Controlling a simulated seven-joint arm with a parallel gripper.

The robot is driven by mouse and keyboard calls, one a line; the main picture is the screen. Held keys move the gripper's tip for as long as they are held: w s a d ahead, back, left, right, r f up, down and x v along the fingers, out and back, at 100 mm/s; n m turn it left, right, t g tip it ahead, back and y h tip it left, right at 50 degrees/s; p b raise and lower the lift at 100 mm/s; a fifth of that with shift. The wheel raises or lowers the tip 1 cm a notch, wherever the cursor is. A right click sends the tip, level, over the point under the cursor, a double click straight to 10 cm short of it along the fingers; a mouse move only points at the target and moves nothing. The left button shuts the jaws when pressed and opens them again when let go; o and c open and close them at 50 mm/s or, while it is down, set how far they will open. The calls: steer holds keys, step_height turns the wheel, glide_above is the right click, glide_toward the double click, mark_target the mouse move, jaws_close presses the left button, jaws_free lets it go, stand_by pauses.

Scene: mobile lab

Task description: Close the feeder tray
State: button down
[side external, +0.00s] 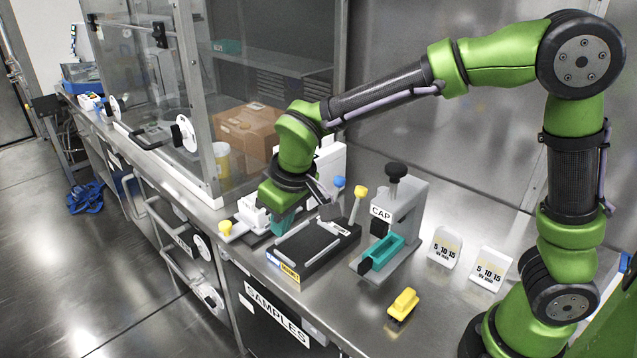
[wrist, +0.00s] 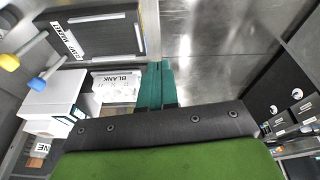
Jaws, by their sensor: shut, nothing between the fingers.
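My gripper (side external: 281,225) points down at the bench with its teal fingers together and empty; they also show in the wrist view (wrist: 156,82). A light tray with a white plate marked BLANK (wrist: 116,82) appears to be the feeder tray. It sticks out from a white housing (wrist: 56,98), and my fingers are just beyond its outer end. I cannot tell if they touch it. In the side view the white plate (side external: 250,213) shows left of my gripper, and the housing (side external: 330,160) is partly hidden behind my wrist.
A black fixture with rails (side external: 315,248) stands close to the right of my gripper. A grey CAP press (side external: 408,212) with a teal trough (side external: 392,252) stands further right. The glass cabinet (side external: 145,60) is at left.

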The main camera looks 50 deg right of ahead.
steer(key=w+a+f+n+t+h, duration=0.3)
steer(key=w+a, duration=0.5)
steer(key=w, duration=0.5)
steer(key=d+r+x, duration=0.1)
steer(key=d+x, duration=0.1)
steer(key=x, duration=1)
steer(key=shift+d, duration=0.3)
steer(key=shift+w, duration=0.15)
steer(key=d, duration=1.5)
steer(key=shift+d, duration=0.4)
